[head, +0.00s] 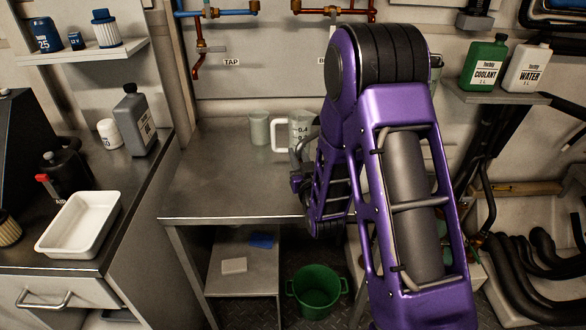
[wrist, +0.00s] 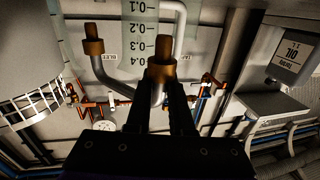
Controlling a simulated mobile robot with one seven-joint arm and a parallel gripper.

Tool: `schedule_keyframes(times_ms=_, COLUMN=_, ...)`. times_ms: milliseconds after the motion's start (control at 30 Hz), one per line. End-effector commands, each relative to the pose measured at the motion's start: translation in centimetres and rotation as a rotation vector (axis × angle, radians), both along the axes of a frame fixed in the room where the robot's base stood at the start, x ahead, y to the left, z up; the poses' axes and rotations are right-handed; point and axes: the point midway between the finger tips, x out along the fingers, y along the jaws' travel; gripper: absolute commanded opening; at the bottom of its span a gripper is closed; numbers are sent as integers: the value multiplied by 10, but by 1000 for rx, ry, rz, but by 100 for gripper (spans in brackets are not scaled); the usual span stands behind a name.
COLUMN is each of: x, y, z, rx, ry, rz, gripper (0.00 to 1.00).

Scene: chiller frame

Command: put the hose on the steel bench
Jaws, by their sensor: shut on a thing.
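The steel bench (head: 215,182) stands in the middle of the head view, its left part bare. My gripper (wrist: 163,88) shows as two dark fingers in the wrist view, closed on the hose. The hose (wrist: 108,76) is a grey bent tube with brass-coloured ends. One brass end (wrist: 93,40) points free at the left, the other sits at my fingertips. In the head view a grey curved piece of the hose (head: 300,152) shows beside my arm, over the bench. My arm hides most of the gripper there. Whether the hose touches the bench cannot be told.
A clear measuring jug (head: 300,128) and a smaller cup (head: 259,128) stand at the bench's back. A white tray (head: 80,225) and grey bottle (head: 134,120) are on the left counter. A green bucket (head: 317,290) is below. Pipes with taps (head: 202,48) line the wall.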

Motion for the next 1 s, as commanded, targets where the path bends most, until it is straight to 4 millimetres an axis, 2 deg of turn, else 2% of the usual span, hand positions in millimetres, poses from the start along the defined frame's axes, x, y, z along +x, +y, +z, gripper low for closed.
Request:
schedule_keyframes(times_ms=33, x=0, y=0, z=-9, rx=0, ry=2, rz=0, gripper=0)
schedule_keyframes(times_ms=167, x=0, y=0, z=-19, rx=0, ry=-1, rz=0, gripper=0)
schedule_keyframes(times_ms=400, x=0, y=0, z=-52, rx=0, ry=0, rz=0, gripper=0)
schedule_keyframes(times_ms=867, x=0, y=0, z=-61, rx=0, ry=-3, rz=0, gripper=0)
schedule_keyframes(times_ms=900, x=0, y=0, z=-60, rx=0, ry=-2, rz=0, gripper=24)
schedule_keyframes(times_ms=1000, x=0, y=0, z=-60, rx=0, ry=-1, rz=0, gripper=42)
